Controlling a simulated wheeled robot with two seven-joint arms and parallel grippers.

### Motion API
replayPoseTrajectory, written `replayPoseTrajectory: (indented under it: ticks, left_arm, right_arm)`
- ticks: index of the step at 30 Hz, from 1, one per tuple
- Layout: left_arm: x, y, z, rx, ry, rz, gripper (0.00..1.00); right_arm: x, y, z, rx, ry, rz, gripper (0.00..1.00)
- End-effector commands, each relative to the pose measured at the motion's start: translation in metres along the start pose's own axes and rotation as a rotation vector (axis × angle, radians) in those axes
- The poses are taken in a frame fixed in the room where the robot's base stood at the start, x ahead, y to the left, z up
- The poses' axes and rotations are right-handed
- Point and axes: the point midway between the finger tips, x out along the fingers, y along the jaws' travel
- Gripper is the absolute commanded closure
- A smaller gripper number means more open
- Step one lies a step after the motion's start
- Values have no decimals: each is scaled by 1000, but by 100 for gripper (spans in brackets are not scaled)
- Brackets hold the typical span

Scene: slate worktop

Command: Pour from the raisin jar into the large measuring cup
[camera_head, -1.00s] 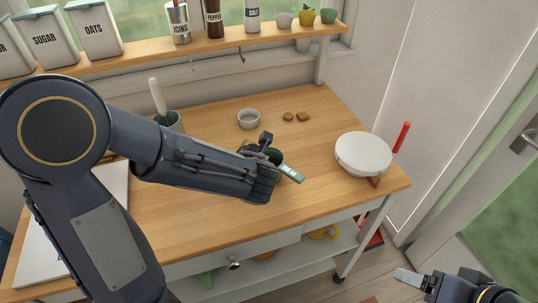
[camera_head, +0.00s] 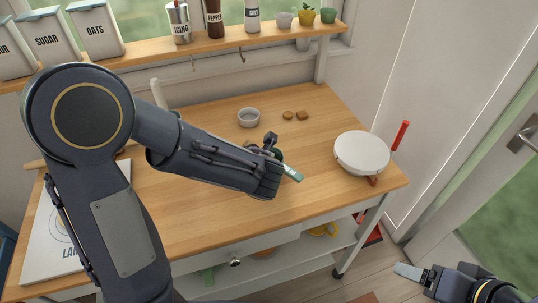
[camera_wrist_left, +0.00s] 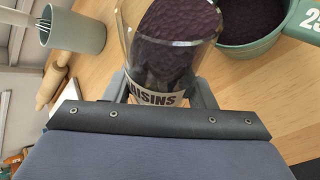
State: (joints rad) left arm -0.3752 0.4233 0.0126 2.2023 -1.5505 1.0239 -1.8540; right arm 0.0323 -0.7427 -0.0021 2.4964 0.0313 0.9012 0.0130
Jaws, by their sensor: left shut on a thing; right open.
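The raisin jar (camera_wrist_left: 165,55) is clear glass with a "RAISINS" label and dark raisins inside. My left gripper (camera_wrist_left: 165,92) is shut around it, and the jar looks tilted in the left wrist view. The green measuring cup (camera_wrist_left: 228,52) is beside the jar's mouth on the right, with dark raisins in it and a "25" partly showing on its handle. In the head view, the cup's pale green handle (camera_head: 292,174) sticks out past my left gripper (camera_head: 268,150), which hides the jar and most of the cup. My right gripper (camera_head: 412,274) is open and empty, low at the right.
A small grey bowl (camera_head: 248,117) and two brown biscuits (camera_head: 296,115) are behind. A grey-green utensil pot (camera_wrist_left: 76,27) and rolling pin (camera_wrist_left: 50,82) are to the left. The front middle worktop is clear.

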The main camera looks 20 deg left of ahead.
Motion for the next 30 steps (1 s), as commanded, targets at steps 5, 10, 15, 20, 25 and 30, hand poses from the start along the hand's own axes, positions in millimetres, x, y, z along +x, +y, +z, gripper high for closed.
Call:
replayPoseTrajectory:
  ticks: [5,10,15,20,25,30]
  left_arm:
    - [0,0,0,15,11,6,81]
    - [0,0,0,28,23,13,81]
    - [0,0,-1,42,34,19,81]
    - [1,0,-2,55,45,23,81]
    - [-1,2,-1,67,56,29,81]
    - [-2,3,0,82,67,35,81]
  right_arm:
    - [-3,-1,-1,0,0,0,25]
    - [-5,-2,-2,0,0,0,25]
    - [-6,-3,-3,0,0,0,25]
    - [-8,-4,-4,0,0,0,25]
    - [-12,-5,-6,0,0,0,25]
    - [-14,-7,-7,0,0,0,25]
